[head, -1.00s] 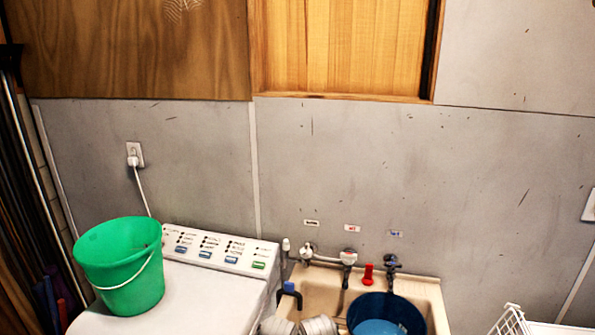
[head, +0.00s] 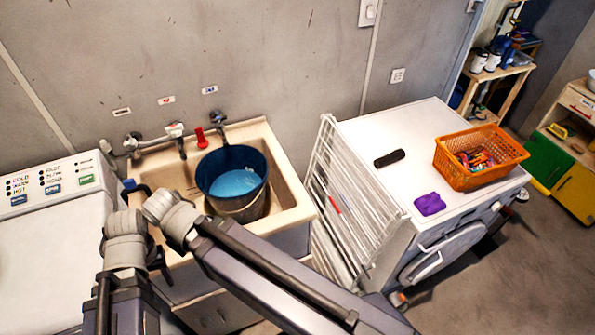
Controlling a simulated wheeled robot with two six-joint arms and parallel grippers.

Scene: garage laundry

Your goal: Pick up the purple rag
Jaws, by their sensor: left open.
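My left arm (head: 270,265) comes in from the lower left, bends in front of the sink and slants down to the bottom edge. My left gripper is open at the low end of this arm, its fingers hardly to be made out. It is apart from the rag, below it in the picture. My right gripper is not in view.
The orange basket (head: 473,181) holds small colourful items, and a dark object (head: 389,158) lies nearby. A white wire rack (head: 335,205) leans at the machine's left side. The sink (head: 284,150) holds a blue bucket (head: 232,172). Open floor (head: 530,270) lies at the lower right.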

